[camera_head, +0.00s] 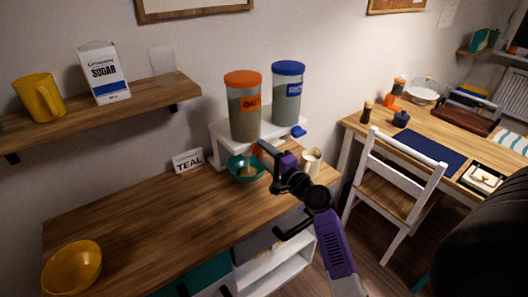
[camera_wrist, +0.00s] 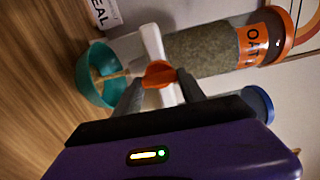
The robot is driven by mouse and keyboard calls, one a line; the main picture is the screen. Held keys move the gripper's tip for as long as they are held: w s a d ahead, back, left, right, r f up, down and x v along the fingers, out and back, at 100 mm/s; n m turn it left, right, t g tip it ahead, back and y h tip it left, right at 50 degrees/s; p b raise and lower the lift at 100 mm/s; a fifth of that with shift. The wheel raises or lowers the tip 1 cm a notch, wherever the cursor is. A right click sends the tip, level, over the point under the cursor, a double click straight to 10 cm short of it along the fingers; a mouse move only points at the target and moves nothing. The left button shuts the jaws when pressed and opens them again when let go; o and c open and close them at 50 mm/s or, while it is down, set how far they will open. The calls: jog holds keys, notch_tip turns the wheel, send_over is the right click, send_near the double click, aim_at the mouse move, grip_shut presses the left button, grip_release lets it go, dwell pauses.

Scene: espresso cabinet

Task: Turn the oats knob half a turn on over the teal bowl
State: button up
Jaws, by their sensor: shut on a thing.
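The oats dispenser (camera_head: 244,112) is a clear cylinder with an orange lid and an orange label; it also shows sideways in the wrist view (camera_wrist: 205,50). Its orange knob (camera_wrist: 158,74) is between my gripper's fingertips (camera_wrist: 156,82), which are shut on it. In the head view my gripper (camera_head: 268,160) reaches the dispenser front from the right and covers most of the knob. The teal bowl (camera_head: 233,162) stands below the oats outlet, with some tan oats in it; it also shows in the wrist view (camera_wrist: 84,78).
The blue-lidded rice dispenser (camera_head: 288,92) with a blue knob (camera_head: 298,132) shares the white stand (camera_head: 222,150). A cream jug (camera_head: 312,160) stands right of my gripper. A TEAL card (camera_head: 187,161) is left of the bowl. A yellow bowl (camera_head: 72,267) sits far left.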

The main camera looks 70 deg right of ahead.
jog(key=shift+s+m, duration=0.1)
jog(key=shift+m, duration=0.3)
jog(key=shift+d, duration=0.1)
jog(key=o, duration=1.4)
jog(key=shift+c, duration=0.2)
jog(key=b+v, duration=0.1)
jog(key=v, duration=0.6)
jog(key=shift+s+a+b, duration=0.25)
jog(key=shift+s+b, duration=0.1)
